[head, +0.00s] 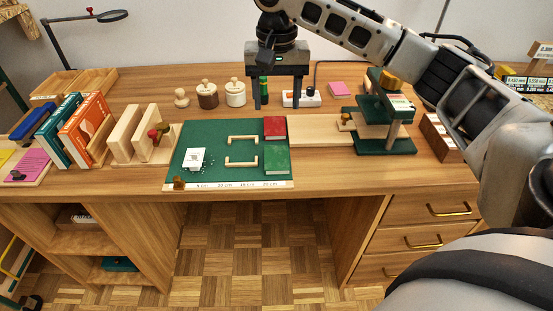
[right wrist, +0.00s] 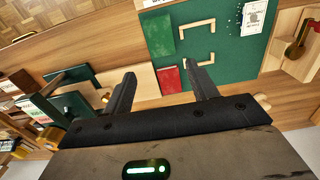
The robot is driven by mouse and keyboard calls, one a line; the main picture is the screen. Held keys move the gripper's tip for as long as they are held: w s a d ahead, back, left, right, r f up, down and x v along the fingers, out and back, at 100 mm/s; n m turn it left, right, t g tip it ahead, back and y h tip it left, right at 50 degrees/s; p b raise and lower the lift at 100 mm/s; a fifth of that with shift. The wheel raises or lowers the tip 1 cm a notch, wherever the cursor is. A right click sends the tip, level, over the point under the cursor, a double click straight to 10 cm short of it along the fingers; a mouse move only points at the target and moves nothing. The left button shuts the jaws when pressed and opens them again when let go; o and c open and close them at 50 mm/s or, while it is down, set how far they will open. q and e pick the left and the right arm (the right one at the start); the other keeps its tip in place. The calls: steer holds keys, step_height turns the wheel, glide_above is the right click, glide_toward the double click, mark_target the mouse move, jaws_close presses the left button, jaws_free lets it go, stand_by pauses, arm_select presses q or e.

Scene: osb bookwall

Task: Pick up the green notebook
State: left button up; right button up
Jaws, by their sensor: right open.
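The green notebook (head: 276,160) lies flat on the right end of the green mat (head: 205,136), just in front of a red notebook (head: 275,127). In the right wrist view the green notebook (right wrist: 159,35) lies beyond the red one (right wrist: 170,80). My right gripper (head: 278,105) is open and empty, fingers pointing down, above the desk behind the red notebook. In the right wrist view its fingertips (right wrist: 162,76) stand to either side of the red notebook, with the green notebook farther off. My left gripper is not in view.
A green-and-wood stand (head: 385,146) is at the right. Wooden book holders (head: 148,139) stand at the left. Wooden-lidded jars (head: 235,93) are behind the mat.

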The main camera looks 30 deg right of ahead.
mark_target(276, 157)
step_height(276, 157, down, 15)
steer(key=shift+s+a+b, duration=0.1)
steer(key=shift+b, duration=0.8)
steer(key=c, duration=0.6)
